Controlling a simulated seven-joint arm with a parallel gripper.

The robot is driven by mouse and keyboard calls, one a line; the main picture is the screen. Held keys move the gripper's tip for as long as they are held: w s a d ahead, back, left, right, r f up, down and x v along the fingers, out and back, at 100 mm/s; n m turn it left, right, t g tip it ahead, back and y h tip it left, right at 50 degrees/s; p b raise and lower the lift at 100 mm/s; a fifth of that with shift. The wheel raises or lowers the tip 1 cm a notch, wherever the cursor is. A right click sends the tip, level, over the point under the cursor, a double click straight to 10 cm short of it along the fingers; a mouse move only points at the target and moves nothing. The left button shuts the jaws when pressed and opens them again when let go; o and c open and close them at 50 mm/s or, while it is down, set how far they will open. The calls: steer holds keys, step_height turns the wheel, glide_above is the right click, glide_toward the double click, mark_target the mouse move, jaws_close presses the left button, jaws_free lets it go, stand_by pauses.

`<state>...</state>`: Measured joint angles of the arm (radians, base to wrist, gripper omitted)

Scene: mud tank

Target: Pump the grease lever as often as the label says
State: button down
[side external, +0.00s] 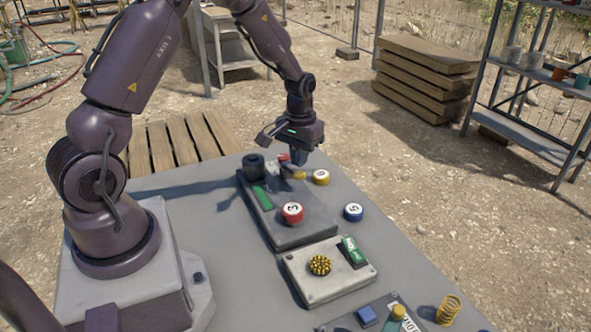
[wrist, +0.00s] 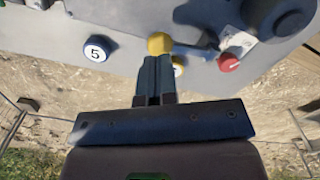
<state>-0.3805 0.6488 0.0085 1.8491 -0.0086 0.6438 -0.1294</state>
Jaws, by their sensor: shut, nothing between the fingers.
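My gripper (side external: 299,160) is shut and empty, pointing down over the far end of a dark grey block (side external: 305,234) on the table. A lever with a yellow tip (side external: 299,174) is right by the fingertips. In the wrist view the yellow tip (wrist: 160,43) sits just beyond my shut fingers (wrist: 155,60); I cannot tell whether they touch. A black cylinder (side external: 254,166) stands on the block's left end, and also shows in the wrist view (wrist: 282,15). A pale label (wrist: 238,42) lies near a red knob (wrist: 229,62); its writing is unreadable.
Numbered discs stand around: red 3 (side external: 292,212), blue 5 (side external: 353,212) and a yellow one (side external: 321,177). Nearer are a pale panel (side external: 300,285) with a yellow-black knob (side external: 320,265), a green switch (side external: 354,251) and a yellow spring (side external: 448,308).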

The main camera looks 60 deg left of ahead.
mark_target(299, 173)
stand_by(0.5)
steer(key=shift+f, duration=2.55)
steer(key=shift+r, duration=1.95)
steer(key=shift+f, duration=0.1)
steer(key=shift+f, duration=1.9)
steer(key=shift+r, duration=2.05)
steer(key=shift+f, duration=0.2)
